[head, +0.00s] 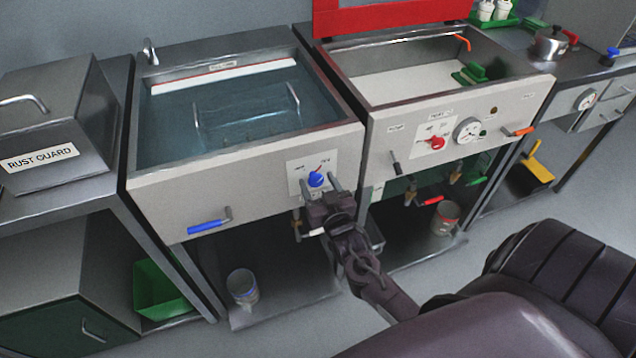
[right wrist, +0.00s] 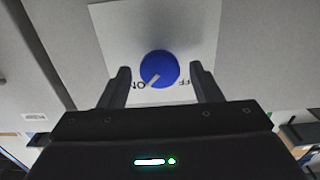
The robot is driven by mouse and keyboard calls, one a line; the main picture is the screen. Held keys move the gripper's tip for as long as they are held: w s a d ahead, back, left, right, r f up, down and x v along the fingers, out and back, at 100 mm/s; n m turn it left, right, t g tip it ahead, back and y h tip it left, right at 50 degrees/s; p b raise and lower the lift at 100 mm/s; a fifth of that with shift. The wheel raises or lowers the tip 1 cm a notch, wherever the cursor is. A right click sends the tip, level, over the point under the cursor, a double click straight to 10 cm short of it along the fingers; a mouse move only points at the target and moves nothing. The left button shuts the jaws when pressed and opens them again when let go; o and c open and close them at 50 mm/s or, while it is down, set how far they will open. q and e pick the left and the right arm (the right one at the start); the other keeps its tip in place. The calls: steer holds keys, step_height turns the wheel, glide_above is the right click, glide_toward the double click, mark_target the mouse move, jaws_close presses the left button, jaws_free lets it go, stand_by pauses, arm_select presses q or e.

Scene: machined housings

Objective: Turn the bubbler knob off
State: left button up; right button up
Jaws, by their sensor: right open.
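The blue bubbler knob (head: 316,179) sits on a white plate (head: 298,184) on the front panel of the left, water-filled tank. In the right wrist view the knob (right wrist: 158,66) is round, and its white mark points to the lower left, toward the ON label; the OFF label is at lower right. My right gripper (head: 319,186) is at the panel, with its open fingers on either side of the knob. The right wrist view shows a gap between the knob and each finger (right wrist: 160,80). My left gripper is not in view.
A blue-handled valve (head: 208,226) is on the same tank's panel at left. The right tank's panel has a red knob (head: 437,143), a dial gauge (head: 467,130) and levers. A steel box labelled RUST GUARD (head: 50,125) stands at left. Cans (head: 242,287) stand below.

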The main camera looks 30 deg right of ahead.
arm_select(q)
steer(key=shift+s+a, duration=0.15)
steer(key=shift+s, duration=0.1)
arm_select(e)
steer(key=shift+w, duration=0.15)
steer(key=c, duration=1)
steer(key=shift+o, duration=0.2)
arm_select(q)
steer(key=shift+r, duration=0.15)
arm_select(e)
steer(key=n+p, duration=0.2)
steer(key=n, duration=0.1)
steer(key=shift+r+n, duration=0.1)
steer(key=shift+n, duration=0.3)
steer(key=n+p, duration=0.2)
steer(key=n, duration=0.2)
steer(key=shift+a+n, duration=0.1)
steer(key=shift+n, duration=0.2)
steer(key=n+p, duration=0.1)
steer(key=n, duration=0.4)
steer(key=shift+f+p, duration=0.2)
steer(key=shift+p, duration=0.15)
arm_select(q)
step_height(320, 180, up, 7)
steer(key=p, duration=0.1)
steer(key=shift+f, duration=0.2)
arm_select(e)
steer(key=shift+f+n, duration=0.15)
steer(key=shift+n, duration=2.05)
